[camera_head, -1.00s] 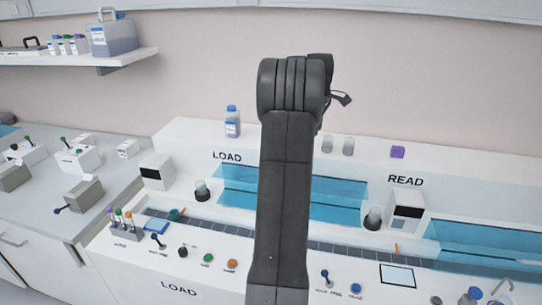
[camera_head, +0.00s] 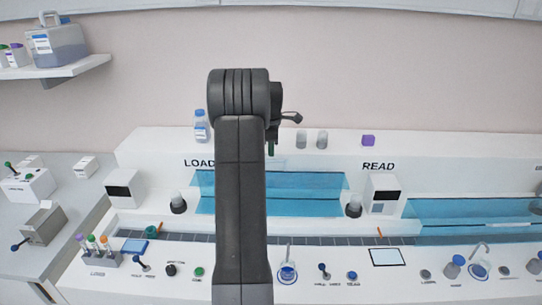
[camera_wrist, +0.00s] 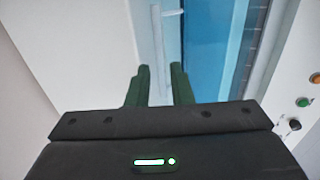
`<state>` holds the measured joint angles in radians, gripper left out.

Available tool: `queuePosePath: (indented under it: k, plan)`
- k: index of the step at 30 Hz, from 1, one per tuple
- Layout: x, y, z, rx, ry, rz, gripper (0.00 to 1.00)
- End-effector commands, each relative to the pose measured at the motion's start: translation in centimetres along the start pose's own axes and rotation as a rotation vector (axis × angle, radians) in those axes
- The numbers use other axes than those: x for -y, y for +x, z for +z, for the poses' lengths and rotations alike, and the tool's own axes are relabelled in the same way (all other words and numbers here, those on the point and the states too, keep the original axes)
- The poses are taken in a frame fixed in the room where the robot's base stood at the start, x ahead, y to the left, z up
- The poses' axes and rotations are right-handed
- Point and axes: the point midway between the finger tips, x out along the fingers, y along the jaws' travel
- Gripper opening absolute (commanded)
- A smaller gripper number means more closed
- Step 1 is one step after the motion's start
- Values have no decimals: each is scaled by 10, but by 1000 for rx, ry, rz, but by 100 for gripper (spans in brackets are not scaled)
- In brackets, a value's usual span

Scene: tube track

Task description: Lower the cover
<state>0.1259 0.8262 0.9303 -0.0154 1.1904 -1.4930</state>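A clear blue cover (camera_head: 318,207) spans the bay beside the LOAD label, partly behind my arm. A second blue cover (camera_head: 465,210) is at the READ bay on the right. Whether either cover is raised or down is hard to tell. My gripper (camera_head: 272,143) is mostly hidden behind my arm, above the LOAD bay. In the wrist view my gripper (camera_wrist: 160,88) has two green fingers apart with nothing between them.
A side counter with small devices is at left.

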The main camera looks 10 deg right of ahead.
Motion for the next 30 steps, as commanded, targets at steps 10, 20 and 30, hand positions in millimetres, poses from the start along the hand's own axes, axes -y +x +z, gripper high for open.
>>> queuePosePath:
  k: [10, 20, 30]
  plan:
    - [0, 40, 0, 0, 1, 0, 20]
    - [0, 42, 0, 0, 1, 1, 16]
    - [0, 42, 0, 0, 1, 2, 0]
